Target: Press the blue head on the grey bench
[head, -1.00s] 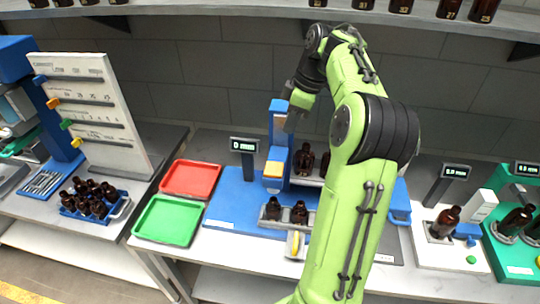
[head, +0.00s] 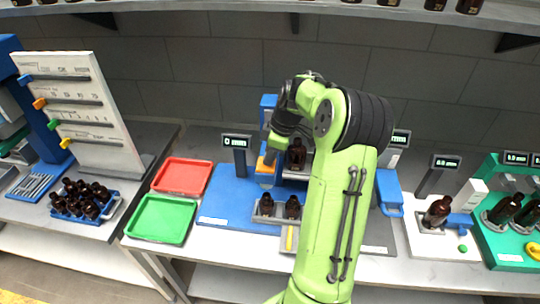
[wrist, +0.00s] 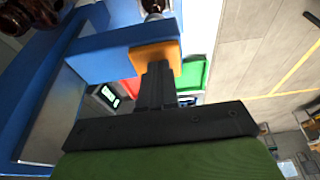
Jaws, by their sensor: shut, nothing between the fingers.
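The blue head (head: 266,180) is on a blue press standing on the grey bench (head: 212,240), behind two amber bottles. It has an orange pad, which shows large in the wrist view (wrist: 150,55) at the end of a blue arm. My gripper (head: 269,154) is over the head, pointing down. In the wrist view its dark fingers (wrist: 157,72) are together and empty, overlapping the edge of the orange pad. I cannot tell whether they touch it. My wrist partly hides the press column.
A red tray (head: 183,177) and a green tray (head: 160,219) lie left of the press. A display (head: 236,142) reading 0 mm stands beside it. Amber bottles (head: 292,207) sit in front, and another (head: 297,155) stands close to my wrist on the right.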

